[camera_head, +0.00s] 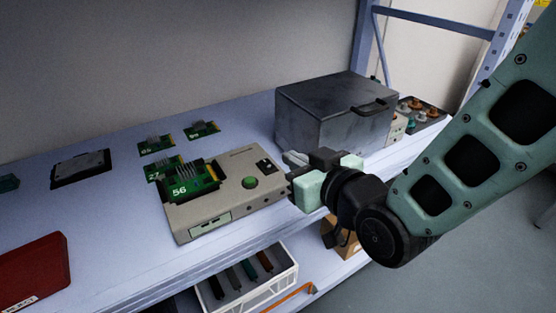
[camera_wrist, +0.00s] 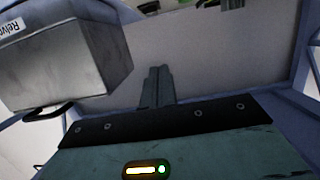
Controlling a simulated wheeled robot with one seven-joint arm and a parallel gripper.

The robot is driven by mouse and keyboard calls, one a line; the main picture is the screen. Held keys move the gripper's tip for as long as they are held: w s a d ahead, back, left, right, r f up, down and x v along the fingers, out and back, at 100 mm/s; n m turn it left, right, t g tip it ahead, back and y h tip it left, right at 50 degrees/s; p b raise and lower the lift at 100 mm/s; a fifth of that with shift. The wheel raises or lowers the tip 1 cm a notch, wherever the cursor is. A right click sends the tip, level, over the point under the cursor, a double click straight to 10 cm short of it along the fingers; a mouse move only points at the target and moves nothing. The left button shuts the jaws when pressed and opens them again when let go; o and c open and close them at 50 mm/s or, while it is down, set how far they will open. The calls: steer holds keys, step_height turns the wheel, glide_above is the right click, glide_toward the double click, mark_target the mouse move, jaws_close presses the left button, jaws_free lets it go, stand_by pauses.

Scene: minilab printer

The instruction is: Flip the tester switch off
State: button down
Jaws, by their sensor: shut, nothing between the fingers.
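The tester (camera_head: 240,196) is a flat beige box near the front edge of the shelf. A green board marked 56 (camera_head: 186,185) sits on its left part, and a round green button (camera_head: 250,182) is on its top. A small black switch (camera_head: 265,165) is near its back right corner; whether it is on or off is too small to tell. My gripper (camera_head: 290,158) is shut and empty, just right of the switch; I cannot tell whether it touches it. In the wrist view the closed fingers (camera_wrist: 158,85) point at the shelf surface, with the tester mostly out of view.
A grey metal box (camera_head: 325,115) with a black handle stands behind my gripper; it also shows in the wrist view (camera_wrist: 70,60). Loose green boards (camera_head: 157,144) and a dark flat panel (camera_head: 80,168) lie left. A red box (camera_head: 32,272) is front left, and a white crate (camera_head: 250,285) is below.

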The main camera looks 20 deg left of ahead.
glide_above(270, 167)
step_height(270, 167, down, 2)
steer(key=shift+s+d+f, duration=0.1)
steer(key=shift+s+f, duration=0.05)
step_height(270, 167, down, 3)
steer(key=shift+f, duration=0.5)
steer(key=shift+r+p, duration=0.1)
steer(key=shift+p, duration=0.25)
steer(key=shift+f, duration=0.25)
steer(key=r, duration=0.1)
steer(key=r+p, duration=0.2)
steer(key=shift+w+a+r+h, duration=0.3)
steer(key=shift+w+r, duration=0.1)
steer(key=r+v, duration=0.1)
steer(key=v, duration=0.9)
steer(key=shift+a+r, duration=0.2)
steer(key=shift+w, duration=0.15)
